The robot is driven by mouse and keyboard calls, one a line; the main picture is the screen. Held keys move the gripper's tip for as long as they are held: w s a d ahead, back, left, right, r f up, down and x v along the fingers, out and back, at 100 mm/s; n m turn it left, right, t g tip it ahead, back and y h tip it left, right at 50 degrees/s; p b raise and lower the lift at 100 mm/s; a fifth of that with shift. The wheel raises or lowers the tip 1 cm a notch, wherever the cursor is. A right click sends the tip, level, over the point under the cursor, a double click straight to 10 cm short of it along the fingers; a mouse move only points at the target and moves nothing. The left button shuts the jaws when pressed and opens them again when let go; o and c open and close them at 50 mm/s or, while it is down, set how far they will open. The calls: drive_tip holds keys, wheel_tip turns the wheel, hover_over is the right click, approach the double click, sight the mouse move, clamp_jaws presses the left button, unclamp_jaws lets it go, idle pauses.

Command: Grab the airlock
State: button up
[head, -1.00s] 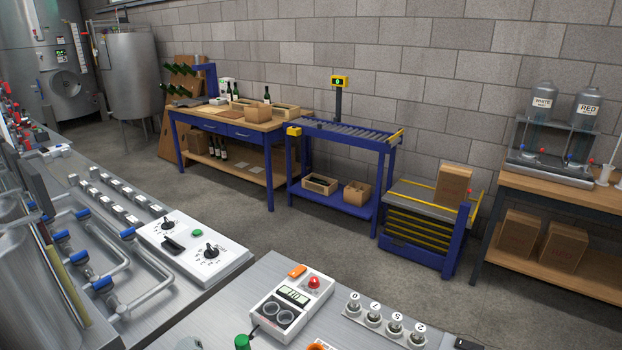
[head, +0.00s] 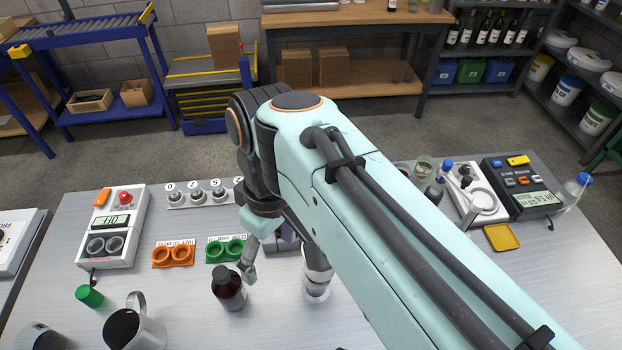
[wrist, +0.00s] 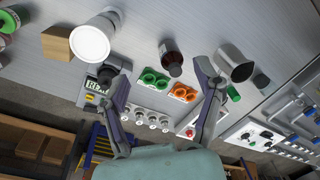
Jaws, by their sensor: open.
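I cannot make out the airlock for certain in either view; my arm covers part of the bench. My gripper (head: 282,272) is over the steel bench, open with nothing between its fingers. In the wrist view its two fingers (wrist: 162,72) stand wide apart. A brown bottle with a dark cap (head: 228,288) stands just left of it in the head view. The bottle also shows between and beyond the fingertips in the wrist view (wrist: 171,58). A white round-topped vessel (wrist: 92,42) stands beside one finger; in the head view it is partly hidden.
Orange (head: 173,255) and green (head: 226,249) ring holders lie behind the bottle. A steel jug (head: 135,328) and green cap (head: 89,296) are at left. A meter box (head: 112,225) and numbered weights (head: 198,195) stand behind. Instruments (head: 520,187) and a yellow tray (head: 502,237) are at right.

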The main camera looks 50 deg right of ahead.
drive_tip(key=s+d+f+m, duration=0.1)
drive_tip(key=s+d, duration=0.5)
drive_tip(key=d, duration=0.3)
drive_tip(key=s+d+f+m, duration=0.1)
drive_tip(key=s+d, duration=0.5)
drive_tip(key=d, duration=0.4)
drive_tip(key=shift+h, duration=0.5)
drive_tip(key=f, duration=2.3)
drive_tip(key=shift+w+a, duration=0.2)
drive_tip(key=shift+a, duration=0.1)
clamp_jaws()
